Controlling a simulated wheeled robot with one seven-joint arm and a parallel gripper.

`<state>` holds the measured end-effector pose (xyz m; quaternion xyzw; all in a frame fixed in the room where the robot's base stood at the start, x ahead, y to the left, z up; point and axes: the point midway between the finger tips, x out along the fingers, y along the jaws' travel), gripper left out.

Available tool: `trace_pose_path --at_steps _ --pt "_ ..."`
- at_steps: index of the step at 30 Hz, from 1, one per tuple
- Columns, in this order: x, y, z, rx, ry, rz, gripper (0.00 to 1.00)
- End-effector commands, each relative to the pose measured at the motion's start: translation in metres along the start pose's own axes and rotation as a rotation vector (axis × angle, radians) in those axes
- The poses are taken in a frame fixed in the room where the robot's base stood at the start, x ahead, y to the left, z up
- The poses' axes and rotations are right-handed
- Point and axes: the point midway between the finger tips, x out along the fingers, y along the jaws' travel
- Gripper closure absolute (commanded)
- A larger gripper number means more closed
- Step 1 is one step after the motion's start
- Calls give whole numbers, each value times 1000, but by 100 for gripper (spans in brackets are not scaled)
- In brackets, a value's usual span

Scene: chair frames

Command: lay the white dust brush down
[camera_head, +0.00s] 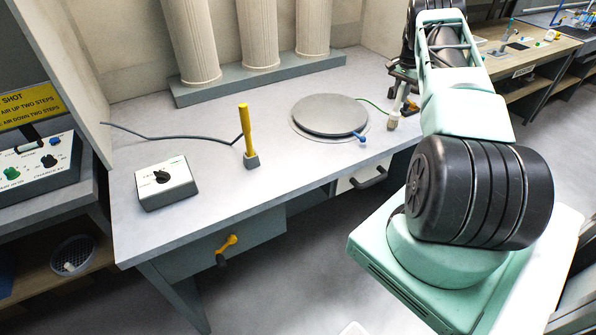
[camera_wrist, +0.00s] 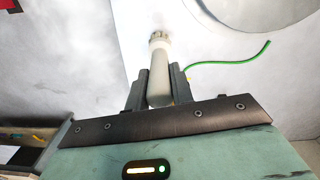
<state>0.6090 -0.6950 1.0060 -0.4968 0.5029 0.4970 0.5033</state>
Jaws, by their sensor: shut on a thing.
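The white dust brush (camera_head: 395,112) is at the right end of the grey workbench (camera_head: 228,195), beside the round grey disc. In the wrist view the brush (camera_wrist: 159,72) is a pale cylinder standing between the two dark fingers. My gripper (camera_wrist: 158,84) is shut on it, with one finger on each side. In the head view my gripper (camera_head: 404,100) is partly hidden by my own arm. The brush looks roughly upright there, its wider end low by the bench top. I cannot tell whether it touches the surface.
The round disc (camera_head: 330,114) lies just left of the brush, with a green wire (camera_head: 374,105) and a blue-tipped piece (camera_head: 360,137) near it. A yellow-handled tool (camera_head: 246,130) stands mid-bench. A white control box (camera_head: 165,183) sits at the left. The front middle of the bench is clear.

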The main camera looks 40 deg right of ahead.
Motion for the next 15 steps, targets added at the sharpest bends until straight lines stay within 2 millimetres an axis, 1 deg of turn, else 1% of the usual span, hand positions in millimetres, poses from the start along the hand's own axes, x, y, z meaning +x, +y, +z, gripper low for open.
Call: trace_pose_path --at_steps 15 --pt "16 0 0 0 0 0 100"
